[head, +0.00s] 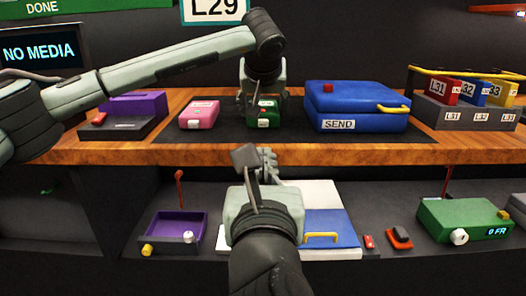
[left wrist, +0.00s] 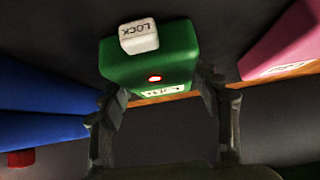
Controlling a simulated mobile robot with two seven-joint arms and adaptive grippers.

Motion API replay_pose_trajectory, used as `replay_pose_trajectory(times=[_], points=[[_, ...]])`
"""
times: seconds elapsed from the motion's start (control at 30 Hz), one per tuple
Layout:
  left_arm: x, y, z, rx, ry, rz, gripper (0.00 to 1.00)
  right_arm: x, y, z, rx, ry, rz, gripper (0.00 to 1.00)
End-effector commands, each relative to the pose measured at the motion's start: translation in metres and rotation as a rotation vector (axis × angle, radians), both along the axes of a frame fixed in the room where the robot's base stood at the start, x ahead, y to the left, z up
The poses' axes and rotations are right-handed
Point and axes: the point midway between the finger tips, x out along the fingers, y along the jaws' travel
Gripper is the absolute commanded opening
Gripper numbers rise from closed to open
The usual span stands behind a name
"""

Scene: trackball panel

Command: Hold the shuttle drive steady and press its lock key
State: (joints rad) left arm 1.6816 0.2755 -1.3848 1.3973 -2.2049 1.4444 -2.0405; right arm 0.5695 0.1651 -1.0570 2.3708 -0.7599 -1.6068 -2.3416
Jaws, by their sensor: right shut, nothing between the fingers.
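The green shuttle drive (head: 264,111) sits on the dark mat on the wooden counter, between a pink drive and a blue case. In the left wrist view, it (left wrist: 150,68) shows a white LOCK key (left wrist: 139,37), a lit red lamp (left wrist: 155,78) and a white label. My left gripper (head: 263,97) is over the drive from behind, its fingers against the two sides. In the left wrist view the fingers (left wrist: 165,98) flank the drive closely. My right gripper (head: 268,162) is shut and empty, in front of and below the counter edge, apart from the drive.
The pink drive (head: 199,114) stands close left of the green one. The blue SEND case (head: 355,108) stands close right. A purple unit (head: 138,105) and a labelled rack (head: 466,117) stand farther out. The lower shelf holds a purple tray (head: 178,226) and a green box (head: 463,219).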

Motion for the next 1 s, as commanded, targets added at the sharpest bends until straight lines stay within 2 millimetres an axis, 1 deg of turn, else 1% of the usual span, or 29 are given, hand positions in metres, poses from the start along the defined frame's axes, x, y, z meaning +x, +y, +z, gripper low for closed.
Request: replay_pose_trajectory(times=[0.03, 0.17, 0.47, 0.57, 0.67, 1.0], points=[[0.000, 0.000, 0.000, 0.000, 0.000, 0.000, 0.70, 0.000, 0.000, 0.000, 0.000, 0.000, 0.000, 0.00], [0.000, 0.000, 0.000, 0.000, 0.000, 0.000, 0.86, 0.000, 0.000, 0.000, 0.000, 0.000, 0.000, 0.00], [0.000, 0.000, 0.001, 0.001, -0.001, 0.001, 0.86, 0.000, 0.000, 0.000, 0.000, 0.000, 0.000, 0.00], [-0.004, 0.000, 0.005, 0.000, -0.002, 0.000, 0.86, 0.000, 0.000, 0.000, 0.000, 0.000, 0.000, 0.00], [-0.013, 0.000, 0.016, -0.001, -0.004, -0.001, 0.86, 0.000, 0.000, 0.000, 0.000, 0.000, 0.000, 0.00], [-0.064, 0.000, 0.065, 0.001, -0.004, -0.001, 0.86, 0.000, 0.000, 0.000, 0.000, 0.000, 0.000, 0.00]])
